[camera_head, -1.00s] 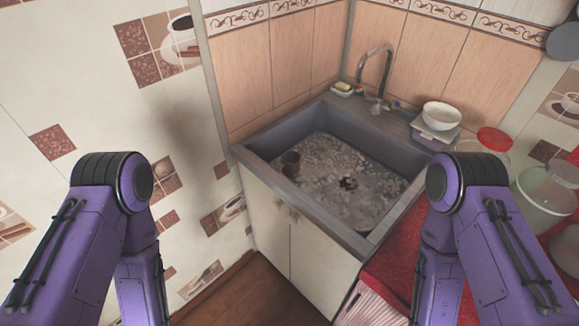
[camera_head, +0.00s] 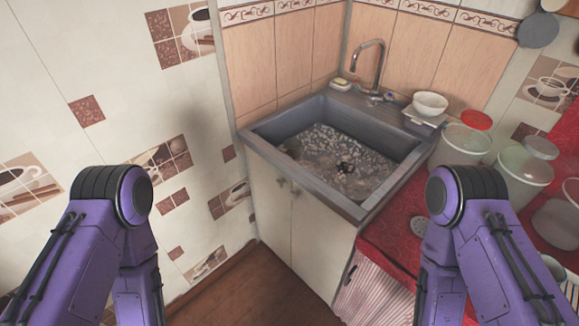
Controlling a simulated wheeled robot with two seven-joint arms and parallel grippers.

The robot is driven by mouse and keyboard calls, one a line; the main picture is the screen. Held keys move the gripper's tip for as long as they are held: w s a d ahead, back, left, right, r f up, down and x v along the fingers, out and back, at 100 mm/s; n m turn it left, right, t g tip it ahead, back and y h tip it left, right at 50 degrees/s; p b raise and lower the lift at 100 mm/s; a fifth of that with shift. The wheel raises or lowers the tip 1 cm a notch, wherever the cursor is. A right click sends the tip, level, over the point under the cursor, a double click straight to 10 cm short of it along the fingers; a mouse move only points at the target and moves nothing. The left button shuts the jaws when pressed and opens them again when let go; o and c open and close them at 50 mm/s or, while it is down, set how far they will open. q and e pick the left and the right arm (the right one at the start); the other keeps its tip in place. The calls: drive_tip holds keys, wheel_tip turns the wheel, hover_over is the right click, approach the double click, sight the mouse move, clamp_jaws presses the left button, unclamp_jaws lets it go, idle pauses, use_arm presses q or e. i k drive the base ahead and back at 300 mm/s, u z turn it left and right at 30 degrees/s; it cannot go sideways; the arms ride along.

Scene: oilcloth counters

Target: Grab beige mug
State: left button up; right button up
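Only the upper links of both my arms show, at the lower left and lower right. Both grippers are out of view.
A white bowl (camera_head: 430,104) stands on a container behind the sink. Pale tubs (camera_head: 524,166) with lids crowd the red counter (camera_head: 405,230) on the right. The white cabinet (camera_head: 325,240) is below the sink. Brown floor (camera_head: 260,285) is clear in front.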

sight(292, 146)
drive_tip(key=u, duration=0.85)
drive_tip(key=i, duration=0.7)
drive_tip(key=z, duration=0.65)
